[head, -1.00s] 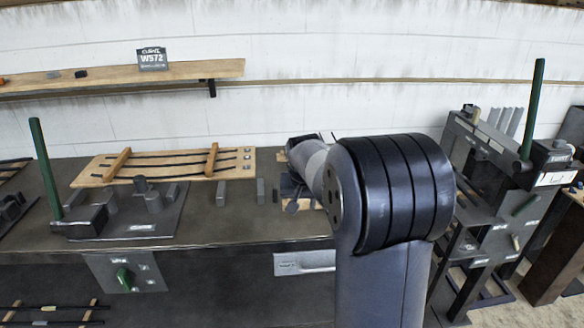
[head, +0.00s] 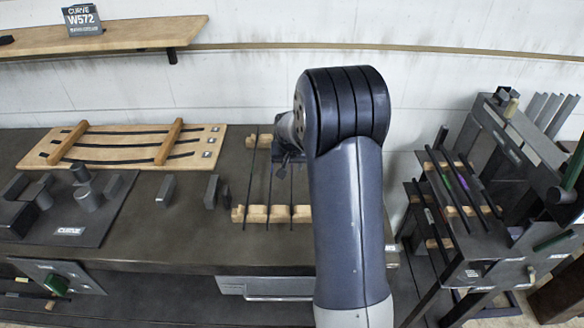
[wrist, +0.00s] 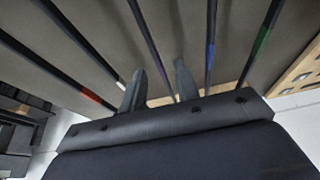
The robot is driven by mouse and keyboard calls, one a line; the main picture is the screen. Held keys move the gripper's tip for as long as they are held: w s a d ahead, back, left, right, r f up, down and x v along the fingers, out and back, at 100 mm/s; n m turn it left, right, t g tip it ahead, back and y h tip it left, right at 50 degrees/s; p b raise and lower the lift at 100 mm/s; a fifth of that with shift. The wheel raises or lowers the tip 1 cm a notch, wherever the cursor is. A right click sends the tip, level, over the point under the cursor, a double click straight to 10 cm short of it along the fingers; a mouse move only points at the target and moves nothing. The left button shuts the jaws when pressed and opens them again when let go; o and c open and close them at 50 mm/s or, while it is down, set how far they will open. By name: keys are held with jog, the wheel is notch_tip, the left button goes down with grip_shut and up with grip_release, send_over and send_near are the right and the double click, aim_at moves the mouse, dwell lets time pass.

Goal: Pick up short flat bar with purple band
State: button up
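Several dark thin bars lie on a wooden rack (head: 252,214) on the bench in the head view. In the wrist view, a bar with a purplish band (wrist: 149,42) runs between my gripper's fingers. Its band is thin and dim. Neighbouring bars carry orange (wrist: 89,97), white (wrist: 121,84), blue (wrist: 210,56) and green (wrist: 262,41) bands. My gripper (wrist: 160,86) is open, with its two fingers apart on either side of the purplish-banded bar. I cannot tell if they touch it. In the head view, my arm hides part of the rack and most of the gripper.
A shelf stand at the right holds another rack of bars (head: 462,183), some with purple and green marks. A wooden board with curved dark strips (head: 120,147) lies at the back left of the bench. Small grey blocks (head: 166,190) stand left of the rack.

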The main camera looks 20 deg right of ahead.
jog(key=shift+w+f, duration=0.1)
jog(key=shift+f, duration=0.2)
jog(key=shift+f+b, duration=0.25)
jog(key=shift+b, duration=0.1)
dwell(0.3)
jog(key=shift+c, duration=0.4)
grip_shut()
